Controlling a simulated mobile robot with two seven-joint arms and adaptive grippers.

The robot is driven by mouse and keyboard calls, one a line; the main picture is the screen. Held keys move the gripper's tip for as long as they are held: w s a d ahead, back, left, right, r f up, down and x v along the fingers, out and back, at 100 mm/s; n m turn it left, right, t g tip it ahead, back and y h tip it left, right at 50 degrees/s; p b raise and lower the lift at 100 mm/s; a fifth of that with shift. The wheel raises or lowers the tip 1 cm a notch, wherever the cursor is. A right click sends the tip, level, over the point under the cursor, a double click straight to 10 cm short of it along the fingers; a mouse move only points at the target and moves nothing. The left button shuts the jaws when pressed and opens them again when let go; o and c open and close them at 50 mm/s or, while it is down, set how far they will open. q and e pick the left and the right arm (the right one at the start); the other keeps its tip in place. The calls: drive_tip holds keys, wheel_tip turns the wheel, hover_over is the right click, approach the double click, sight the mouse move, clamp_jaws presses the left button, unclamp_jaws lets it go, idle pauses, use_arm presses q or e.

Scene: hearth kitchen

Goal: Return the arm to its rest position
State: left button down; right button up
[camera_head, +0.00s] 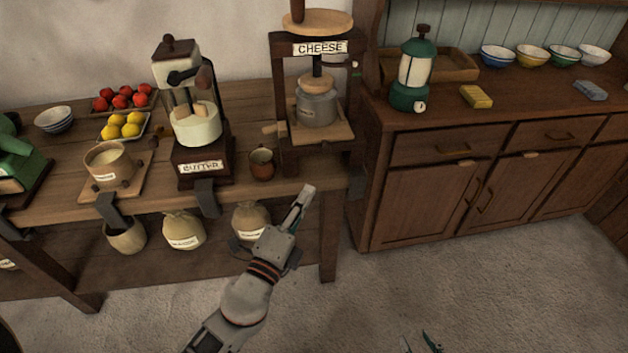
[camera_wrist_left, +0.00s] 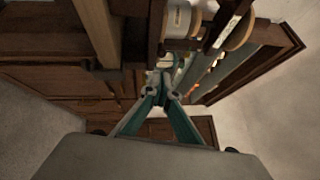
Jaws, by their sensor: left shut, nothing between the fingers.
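My left gripper (camera_head: 298,212) is shut with nothing between its fingers, in front of the wooden table's right end. In the left wrist view its teal fingers (camera_wrist_left: 163,88) meet at their tips. My right gripper (camera_head: 423,342) shows only as fingertips at the bottom edge, which look apart with nothing seen between them; the rest of it is out of the picture.
The cheese press (camera_head: 318,105), a brown mug (camera_head: 262,163) and the butter machine (camera_head: 197,125) stand on the table (camera_head: 330,182). The wooden cabinet (camera_head: 420,200) is to the right, with a green lantern (camera_head: 411,75) on top. The grey floor (camera_head: 470,280) in front is clear.

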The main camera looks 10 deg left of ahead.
use_arm(q)
drive_tip(key=s+a+f+n+g+y, duration=0.1)
drive_tip(key=s+a+f+n+g, duration=0.3)
drive_tip(key=s+f+n, duration=0.5)
drive_tip(key=s+a+f+n+g+y, duration=0.1)
drive_tip(key=s+a+f+n+g, duration=0.3)
drive_tip(key=f, duration=1.3)
drive_tip(key=s+a+n, duration=0.3)
drive_tip(key=s+n, duration=0.2)
drive_tip(key=s, duration=0.1)
drive_tip(key=shift+s+n+y, duration=0.15)
drive_tip(key=shift+n+y, duration=0.15)
drive_tip(key=shift+y, duration=0.1)
